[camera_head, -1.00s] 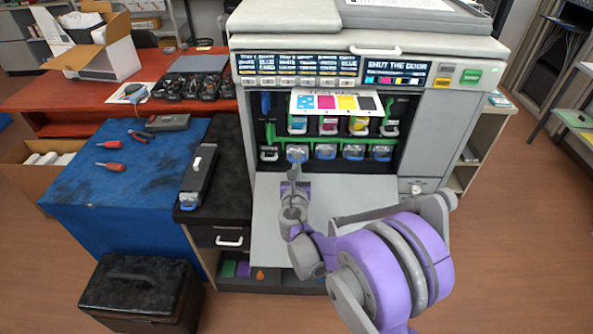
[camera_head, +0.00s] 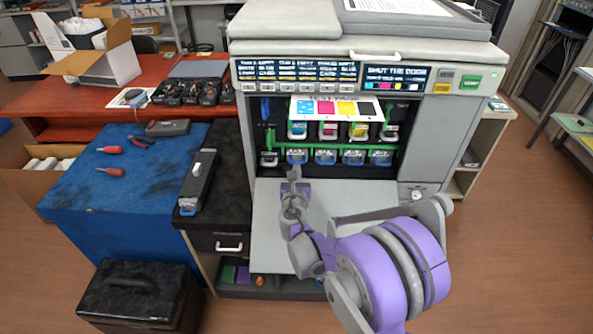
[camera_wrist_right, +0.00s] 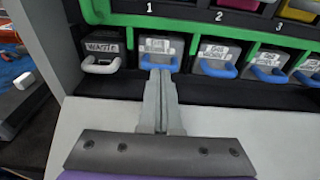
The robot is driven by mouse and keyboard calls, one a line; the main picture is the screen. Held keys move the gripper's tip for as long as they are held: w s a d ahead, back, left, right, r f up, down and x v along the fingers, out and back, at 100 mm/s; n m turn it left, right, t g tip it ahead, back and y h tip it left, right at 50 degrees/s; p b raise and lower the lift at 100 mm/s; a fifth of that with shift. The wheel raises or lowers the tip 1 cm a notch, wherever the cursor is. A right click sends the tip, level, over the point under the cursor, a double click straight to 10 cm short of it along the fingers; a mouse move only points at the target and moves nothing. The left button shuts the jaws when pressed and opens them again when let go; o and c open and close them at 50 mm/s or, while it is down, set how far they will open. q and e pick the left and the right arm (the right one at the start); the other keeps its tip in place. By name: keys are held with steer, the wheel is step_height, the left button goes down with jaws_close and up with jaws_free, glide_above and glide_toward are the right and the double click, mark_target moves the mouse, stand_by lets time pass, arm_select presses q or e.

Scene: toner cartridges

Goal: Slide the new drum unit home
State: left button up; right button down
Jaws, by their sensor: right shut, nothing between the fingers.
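The drum unit under slot 1 (camera_wrist_right: 160,46) has a grey labelled face and a blue loop handle, and sits in the printer's lower row. It also shows in the head view (camera_head: 297,155). My right gripper (camera_wrist_right: 161,84) is shut and empty, its fingertips at the handle. I cannot tell whether they touch it. The gripper also shows in the head view (camera_head: 293,176), over the lowered door (camera_head: 350,199). Several similar drum units, such as one to its right (camera_wrist_right: 212,54), stand in the row. My left gripper is out of view.
A long dark unit with a blue end (camera_head: 197,182) lies on the black side counter (camera_head: 228,160). The waste box (camera_wrist_right: 100,50) is left of the drum. A green bar (camera_head: 335,145) runs above the row. A black case (camera_head: 140,292) stands on the floor.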

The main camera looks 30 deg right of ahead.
steer(key=shift+f+b+v, duration=0.15)
steer(key=shift+f+v, duration=0.05)
steer(key=shift+v, duration=1.15)
steer(key=shift+f+b+v, duration=0.1)
steer(key=shift+f+v, duration=0.1)
steer(key=shift+v, duration=1.2)
steer(key=shift+f+b+v, duration=0.15)
steer(key=shift+f+v, duration=0.05)
steer(key=shift+v, duration=1.15)
steer(key=shift+s, duration=0.1)
